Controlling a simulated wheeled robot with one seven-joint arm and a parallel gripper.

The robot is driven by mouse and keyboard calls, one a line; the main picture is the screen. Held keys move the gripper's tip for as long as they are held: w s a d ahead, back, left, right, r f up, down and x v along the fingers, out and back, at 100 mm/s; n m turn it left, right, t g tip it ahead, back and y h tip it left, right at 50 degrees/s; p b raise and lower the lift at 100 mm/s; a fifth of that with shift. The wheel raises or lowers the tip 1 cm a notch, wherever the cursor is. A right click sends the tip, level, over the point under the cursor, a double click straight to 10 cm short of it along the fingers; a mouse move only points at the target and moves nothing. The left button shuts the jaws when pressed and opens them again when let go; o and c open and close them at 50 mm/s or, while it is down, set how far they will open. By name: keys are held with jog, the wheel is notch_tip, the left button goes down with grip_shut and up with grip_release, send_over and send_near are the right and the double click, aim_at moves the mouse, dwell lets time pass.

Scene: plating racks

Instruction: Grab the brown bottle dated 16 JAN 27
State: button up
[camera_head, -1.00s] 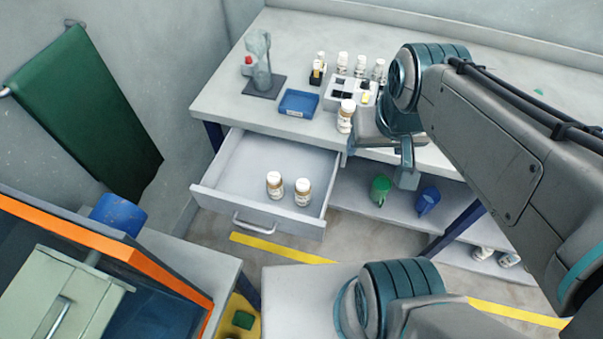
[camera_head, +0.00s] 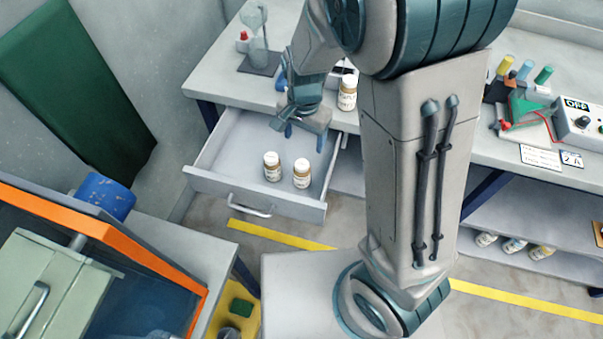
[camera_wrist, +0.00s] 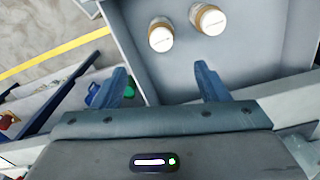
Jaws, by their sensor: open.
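Two brown bottles with white caps and pale labels stand upright in the open drawer (camera_head: 225,165): a left one (camera_head: 272,166) and a right one (camera_head: 302,173). The wrist view shows the same pair from above, one bottle (camera_wrist: 161,35) and another (camera_wrist: 209,20). A third brown bottle (camera_head: 347,92) stands on the bench beside my arm. The label dates are too small to read. My gripper (camera_head: 305,136) is open and empty above the back right of the drawer. In the wrist view its fingers (camera_wrist: 165,85) are apart, with the bottles beyond them.
The drawer's front wall and handle (camera_head: 250,207) face me. A glass apparatus (camera_head: 258,45) stands on the bench at the back. More bottles (camera_head: 514,245) lie on the lower shelf at right. An orange-edged case (camera_head: 135,255) is at lower left.

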aim_at(302, 163)
notch_tip(302, 163, down, 8)
jog(key=shift+f, duration=0.2)
jog(key=shift+a+f, duration=0.2)
jog(key=shift+f, duration=2.45)
jog(key=c, duration=1.1)
